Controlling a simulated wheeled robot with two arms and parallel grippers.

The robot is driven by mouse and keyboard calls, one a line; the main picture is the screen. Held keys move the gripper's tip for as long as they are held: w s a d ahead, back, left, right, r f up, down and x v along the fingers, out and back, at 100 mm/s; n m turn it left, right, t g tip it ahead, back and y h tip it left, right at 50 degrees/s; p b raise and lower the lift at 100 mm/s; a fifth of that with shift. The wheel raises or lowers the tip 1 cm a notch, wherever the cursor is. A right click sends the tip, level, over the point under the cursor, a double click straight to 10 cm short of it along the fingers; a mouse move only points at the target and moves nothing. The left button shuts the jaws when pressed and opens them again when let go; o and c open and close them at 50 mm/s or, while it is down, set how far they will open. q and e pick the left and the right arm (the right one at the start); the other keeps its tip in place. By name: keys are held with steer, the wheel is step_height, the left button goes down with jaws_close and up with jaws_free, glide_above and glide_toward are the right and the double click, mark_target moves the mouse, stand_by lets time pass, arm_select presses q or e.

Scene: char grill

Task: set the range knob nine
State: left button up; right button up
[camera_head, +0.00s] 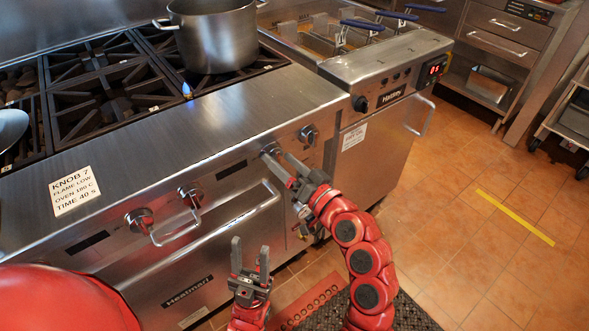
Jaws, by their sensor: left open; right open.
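The range (215,125) has a steel front with several round knobs. Two knobs sit left of centre, one (139,219) and another (190,194). Another knob (270,149) is by my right gripper, and one more (308,134) is near the range's right end. My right gripper (276,157) is open, its fingertips at or just in front of that third knob; I cannot tell if they touch it. My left gripper (250,246) is open and empty, pointing up in front of the oven door. A label (74,190) reads KNOB 7, FLAME LOW, OVEN 180 C, TIME 40 S.
A steel pot (216,38) stands on the back burners, with a small blue flame (187,90) near it. Oven door handles (225,212) jut from the front. A fryer (375,85) with blue-handled baskets and a red display stands at right.

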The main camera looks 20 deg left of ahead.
steer(key=p+v, duration=0.2)
steer(key=v, duration=1.5)
steer(key=shift+d, duration=0.1)
